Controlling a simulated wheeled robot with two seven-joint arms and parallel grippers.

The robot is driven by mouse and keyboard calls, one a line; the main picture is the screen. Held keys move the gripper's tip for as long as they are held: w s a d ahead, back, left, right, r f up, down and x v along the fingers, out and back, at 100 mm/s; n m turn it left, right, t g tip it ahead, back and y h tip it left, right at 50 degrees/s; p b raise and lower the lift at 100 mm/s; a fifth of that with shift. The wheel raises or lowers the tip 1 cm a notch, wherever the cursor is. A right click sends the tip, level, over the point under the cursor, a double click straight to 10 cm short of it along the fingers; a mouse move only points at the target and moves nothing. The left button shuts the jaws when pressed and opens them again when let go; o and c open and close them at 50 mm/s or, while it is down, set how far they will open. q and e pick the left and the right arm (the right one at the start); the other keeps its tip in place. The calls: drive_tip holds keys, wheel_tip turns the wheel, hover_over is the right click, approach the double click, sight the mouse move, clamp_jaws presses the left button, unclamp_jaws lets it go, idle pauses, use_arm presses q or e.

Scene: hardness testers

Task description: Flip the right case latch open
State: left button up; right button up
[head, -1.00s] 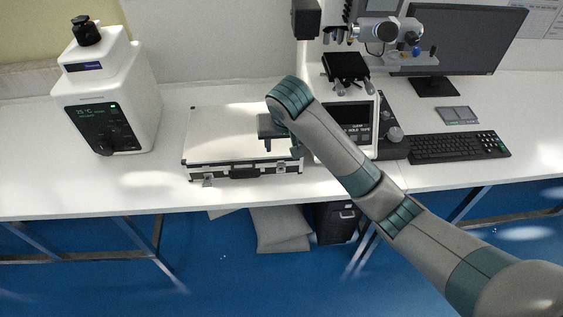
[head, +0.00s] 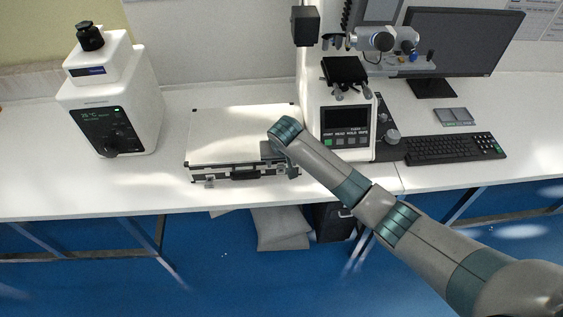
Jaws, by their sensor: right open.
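A white case (head: 232,128) with black and silver edges lies closed on the white bench. Its front has a dark handle (head: 245,174) in the middle and a left latch (head: 209,182). The right latch is at the right part of the front, close to my right gripper and largely hidden by it; its position is hard to tell. My right gripper (head: 281,160) is at the case's front right corner, low over the edge, with its fingers open. I cannot tell whether it touches the latch. My left gripper is not in view.
A white tester (head: 110,110) stands left of the case. A second tester with a screen (head: 343,117) stands close behind and right of the case. A keyboard (head: 455,148) and monitor (head: 463,50) are farther right. The bench's front edge runs just before the case.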

sight(281, 167)
drive_tip(key=shift+p+x, duration=0.3)
drive_tip(key=shift+x, duration=1.75)
drive_tip(key=c, duration=1.1)
